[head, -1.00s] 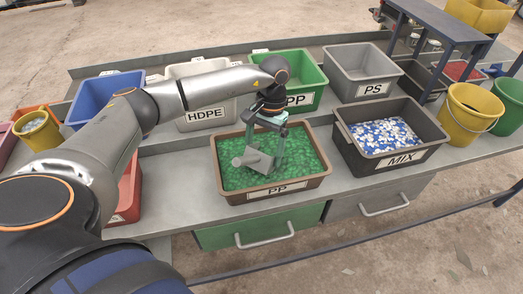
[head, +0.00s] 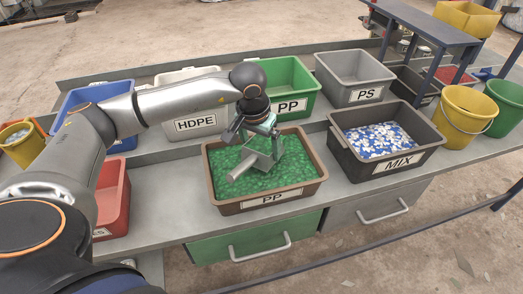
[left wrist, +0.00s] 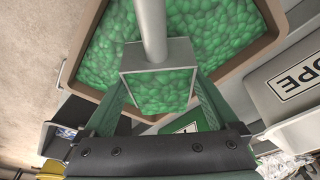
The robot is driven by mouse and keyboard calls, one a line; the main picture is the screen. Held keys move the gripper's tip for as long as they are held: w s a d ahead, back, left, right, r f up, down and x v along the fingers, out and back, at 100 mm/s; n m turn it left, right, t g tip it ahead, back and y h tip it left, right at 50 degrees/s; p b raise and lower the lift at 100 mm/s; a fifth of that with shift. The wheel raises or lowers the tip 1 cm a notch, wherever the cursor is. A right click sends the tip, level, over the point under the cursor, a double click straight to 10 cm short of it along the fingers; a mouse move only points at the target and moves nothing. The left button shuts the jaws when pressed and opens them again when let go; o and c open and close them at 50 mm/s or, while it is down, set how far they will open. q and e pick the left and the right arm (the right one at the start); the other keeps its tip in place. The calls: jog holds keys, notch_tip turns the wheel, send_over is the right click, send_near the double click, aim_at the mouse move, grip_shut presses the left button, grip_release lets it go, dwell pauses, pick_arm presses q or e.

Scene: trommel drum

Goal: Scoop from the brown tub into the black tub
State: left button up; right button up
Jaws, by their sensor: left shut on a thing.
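The brown tub (head: 225,207), labelled PP, stands on the bench and holds green pellets (head: 295,165). Its rim also shows in the left wrist view (left wrist: 84,45). The black tub (head: 355,160), labelled MIX, is to its right and holds blue and white pieces (head: 385,138). My left gripper (head: 262,147) is over the brown tub, shut on a grey metal scoop (head: 258,163). The scoop's handle points toward the lower left, low over the pellets. In the left wrist view, the scoop (left wrist: 158,55) sits between my fingers with green pellets showing inside its rim. My right gripper is out of view.
Behind stand a blue tub (head: 72,103), a white HDPE tub (head: 180,137), a green PP tub (head: 305,100) and a grey PS tub (head: 335,85). A red tub (head: 120,210) is at left. A yellow bucket (head: 465,120) stands right of the black tub.

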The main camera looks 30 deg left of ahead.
aim_at(251, 157)
pick_arm(q)
jog(key=shift+s+r+t+b, duration=0.1)
jog(key=shift+s+r+t, duration=0.2)
jog(key=shift+r, duration=0.5)
jog(key=shift+s+r+t+b, duration=0.1)
jog(key=shift+r+t, duration=0.25)
jog(key=shift+r, duration=0.45)
jog(key=shift+s+r+t+b, duration=0.15)
jog(key=shift+r+t, duration=0.2)
jog(key=shift+r, duration=0.45)
jog(key=shift+t, duration=0.5)
jog(key=shift+s+f+v, duration=0.1)
jog(key=shift+s+v, duration=0.1)
jog(key=shift+v, duration=1.05)
jog(key=shift+s+f+v, duration=0.1)
jog(key=shift+s+v, duration=0.1)
jog(key=shift+v, duration=1.05)
jog(key=shift+d, duration=0.15)
jog(key=shift+s+f, duration=0.1)
